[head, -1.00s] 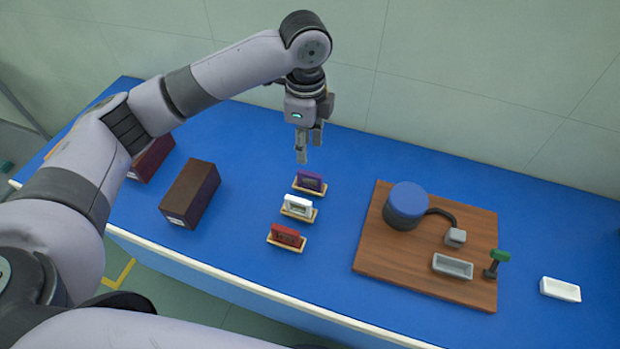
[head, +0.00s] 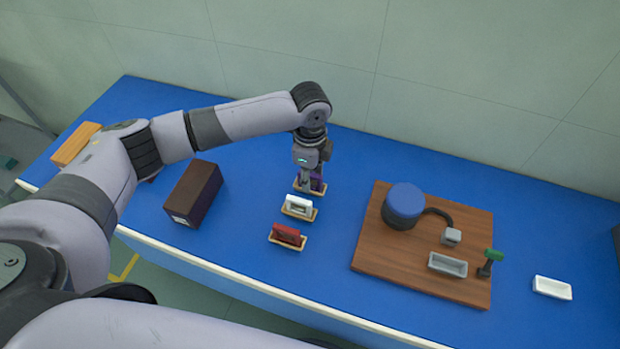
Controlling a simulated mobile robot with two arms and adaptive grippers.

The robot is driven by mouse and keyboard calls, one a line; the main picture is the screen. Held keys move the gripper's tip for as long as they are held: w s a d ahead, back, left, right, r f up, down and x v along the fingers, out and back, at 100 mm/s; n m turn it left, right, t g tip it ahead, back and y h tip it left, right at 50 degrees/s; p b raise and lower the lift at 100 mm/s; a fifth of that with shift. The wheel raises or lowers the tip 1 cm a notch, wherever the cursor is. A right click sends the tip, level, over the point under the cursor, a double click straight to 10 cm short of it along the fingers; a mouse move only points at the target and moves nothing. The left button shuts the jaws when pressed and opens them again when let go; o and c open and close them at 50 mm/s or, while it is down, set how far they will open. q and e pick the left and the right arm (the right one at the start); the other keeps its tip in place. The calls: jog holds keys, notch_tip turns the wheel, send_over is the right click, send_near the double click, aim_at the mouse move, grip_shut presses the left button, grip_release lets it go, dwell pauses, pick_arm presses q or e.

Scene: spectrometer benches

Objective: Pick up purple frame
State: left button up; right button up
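The purple frame (head: 318,184) stands in a small wooden holder at the back of a row of three on the blue table. My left gripper (head: 312,182) has come down over it from above. Its fingers hide much of the purple frame, and I cannot tell whether they touch or grip it. A white frame (head: 298,205) stands in the middle holder and a red frame (head: 287,234) in the front one. My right gripper is not in view.
A dark brown box (head: 193,194) lies left of the row, with an orange box (head: 76,144) farther left. On the right, a wooden board (head: 385,257) carries a blue cylinder (head: 404,203) and a grey tray (head: 447,265). A white tray (head: 552,287) sits beyond it.

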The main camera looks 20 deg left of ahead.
pick_arm(q)
jog(key=shift+c, duration=0.4)
grip_shut()
jog(key=shift+r, duration=0.1)
